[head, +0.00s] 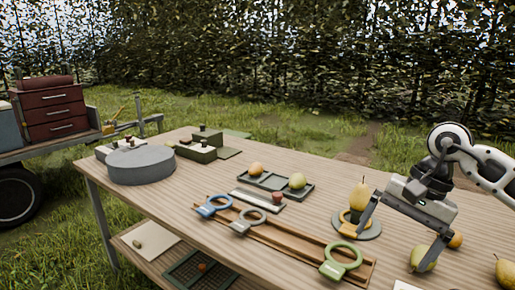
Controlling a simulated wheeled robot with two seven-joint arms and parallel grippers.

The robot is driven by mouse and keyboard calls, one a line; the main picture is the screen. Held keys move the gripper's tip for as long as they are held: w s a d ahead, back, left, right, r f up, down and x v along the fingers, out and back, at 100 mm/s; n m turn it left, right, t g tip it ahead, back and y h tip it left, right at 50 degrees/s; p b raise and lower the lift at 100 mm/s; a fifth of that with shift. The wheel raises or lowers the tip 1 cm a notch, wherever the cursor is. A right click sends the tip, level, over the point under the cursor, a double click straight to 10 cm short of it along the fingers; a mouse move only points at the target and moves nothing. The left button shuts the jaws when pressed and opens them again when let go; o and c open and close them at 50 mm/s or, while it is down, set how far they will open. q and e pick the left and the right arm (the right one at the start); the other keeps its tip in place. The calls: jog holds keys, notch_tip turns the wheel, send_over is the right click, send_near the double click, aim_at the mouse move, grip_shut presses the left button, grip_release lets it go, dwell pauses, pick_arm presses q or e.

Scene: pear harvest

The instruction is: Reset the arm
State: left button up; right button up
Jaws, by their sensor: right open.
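My right arm (455,150) comes in from the right edge. Its gripper (400,224) is open over the right part of the wooden table (310,175), with its fingers spread and pointing down. One finger is close beside a yellow pear (359,196) that stands on a yellow ring holder on a grey round base (371,229). The other finger overlaps a green-yellow pear (424,259) lying on the table. I cannot tell whether either finger touches a pear. Nothing shows held between the fingers. My left gripper is not in view.
A wooden rack (285,240) holds blue, grey and green ring tools. A dark tray (275,184) carries two fruits. A grey round drum (141,165) and green boxes (199,148) stand at the far left. An orange fruit (456,239) and another pear (505,271) lie at right.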

jog(key=s+a+m+y, duration=0.3)
jog(key=a+m+y, duration=0.4)
jog(key=a, duration=0.5)
jog(key=s+a+m+y, duration=0.3)
jog(key=a+m+y, duration=0.4)
jog(key=a, duration=0.6)
jog(key=w+d+f+m+t+h, duration=0.1)
jog(key=d+f+m+t+h, duration=0.25)
jog(key=m+t, duration=0.9)
jog(key=w+d+f+m+t+h, duration=0.15)
jog(key=f+m+t+h, duration=0.3)
jog(key=m, duration=1.55)
jog(key=s+d+f+m+g+h, duration=0.2)
jog(key=s+f+m+g+h, duration=0.1)
jog(key=s+f+m, duration=0.3)
jog(key=s+d+f+m+g+h, duration=0.3)
jog(key=s+f+m, duration=0.3)
jog(key=f+m, duration=0.3)
notch_tip(320, 180, down, 2)
jog(key=shift+f+g, duration=0.1)
jog(key=shift+g, duration=0.2)
